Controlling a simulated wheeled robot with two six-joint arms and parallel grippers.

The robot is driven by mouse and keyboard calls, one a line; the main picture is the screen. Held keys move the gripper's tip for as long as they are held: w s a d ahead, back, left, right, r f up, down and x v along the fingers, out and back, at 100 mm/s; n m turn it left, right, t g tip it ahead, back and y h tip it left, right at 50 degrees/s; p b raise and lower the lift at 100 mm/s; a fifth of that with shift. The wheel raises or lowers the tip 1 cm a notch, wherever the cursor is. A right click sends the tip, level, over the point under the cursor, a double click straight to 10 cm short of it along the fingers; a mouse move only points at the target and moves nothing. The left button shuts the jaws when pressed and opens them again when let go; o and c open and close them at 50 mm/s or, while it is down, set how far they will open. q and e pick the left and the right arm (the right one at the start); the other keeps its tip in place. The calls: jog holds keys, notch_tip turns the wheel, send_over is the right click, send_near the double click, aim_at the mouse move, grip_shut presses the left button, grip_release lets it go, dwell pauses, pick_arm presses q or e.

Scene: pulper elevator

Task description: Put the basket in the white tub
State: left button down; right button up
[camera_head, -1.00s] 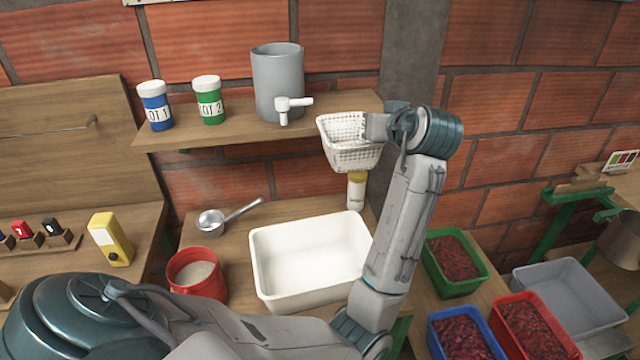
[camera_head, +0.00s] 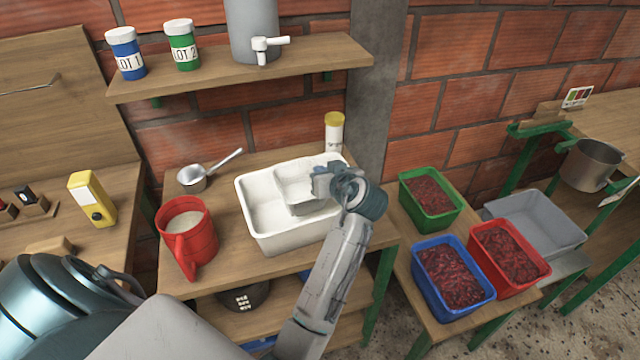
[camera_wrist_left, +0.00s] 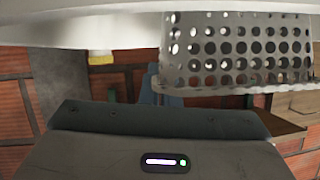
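The white tub (camera_head: 256,217) stands on the wooden table in the head view. In the left wrist view the basket's holed wall (camera_wrist_left: 240,48) fills the upper right, close to the gripper. My right gripper is not in view.
A red jug (camera_head: 187,240) and a metal ladle (camera_head: 195,178) stand left of the tub. A yellow-capped bottle (camera_head: 334,132) is behind it. The shelf (camera_head: 225,78) holds two jars and a grey container. Green, blue and red crates are at the right.

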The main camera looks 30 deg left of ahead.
aim_at(301, 189)
pick_arm(q)
notch_tip(301, 189, down, 4)
jog(key=shift+r+p, duration=0.15)
jog(key=shift+p, duration=0.15)
jog(key=shift+f+b, duration=0.55)
jog(key=shift+f, duration=0.05)
jog(key=c, duration=1.7)
grip_release()
jog(key=shift+s+d+f, duration=0.1)
jog(key=shift+s, duration=0.05)
